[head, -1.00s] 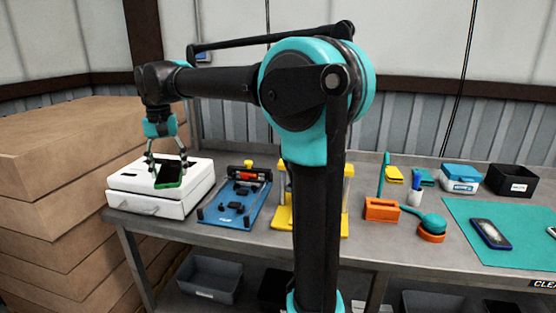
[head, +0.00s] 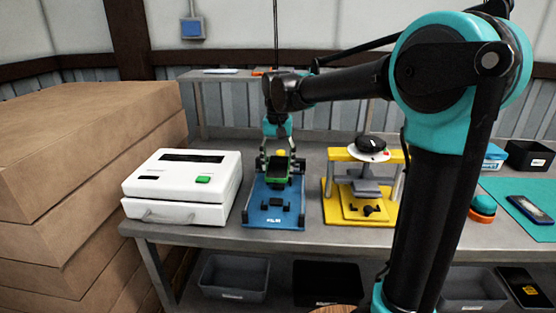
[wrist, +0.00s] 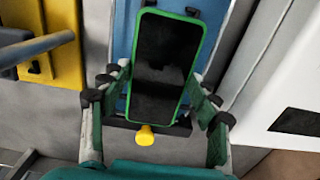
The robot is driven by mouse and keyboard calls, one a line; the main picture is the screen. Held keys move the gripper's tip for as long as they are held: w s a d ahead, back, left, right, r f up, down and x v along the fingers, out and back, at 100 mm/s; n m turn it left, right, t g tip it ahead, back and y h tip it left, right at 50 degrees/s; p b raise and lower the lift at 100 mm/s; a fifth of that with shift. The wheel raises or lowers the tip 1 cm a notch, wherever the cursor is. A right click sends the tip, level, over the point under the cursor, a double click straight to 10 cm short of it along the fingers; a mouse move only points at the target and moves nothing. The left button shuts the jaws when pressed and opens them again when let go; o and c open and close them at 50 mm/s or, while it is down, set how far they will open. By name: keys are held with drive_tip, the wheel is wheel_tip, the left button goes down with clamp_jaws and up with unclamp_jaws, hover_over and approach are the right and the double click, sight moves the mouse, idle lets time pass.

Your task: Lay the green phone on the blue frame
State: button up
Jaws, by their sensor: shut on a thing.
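The green phone (head: 278,174) has a green rim and a dark screen. My gripper (head: 277,165) is shut on it and holds it over the back part of the blue frame (head: 272,217). In the wrist view the phone (wrist: 166,58) lies between the two fingers of my gripper (wrist: 157,108), screen towards the camera. The blue frame (wrist: 124,40) shows behind it there, with dark clips near the phone's far end. I cannot tell whether the phone touches the frame. The phone hides part of the frame.
A white box (head: 180,187) with a green button stands close on the left of the frame. A yellow press (head: 335,201) stands on the right. Another phone (head: 530,208) lies on a teal mat (head: 500,188) at the far right. Stacked cartons (head: 80,150) are left of the bench.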

drive_tip(key=shift+a+f, duration=0.1)
drive_tip(key=shift+f, duration=4)
drive_tip(key=shift+f, duration=0.2)
drive_tip(key=o, duration=1.4)
wheel_tip(320, 180, up, 12)
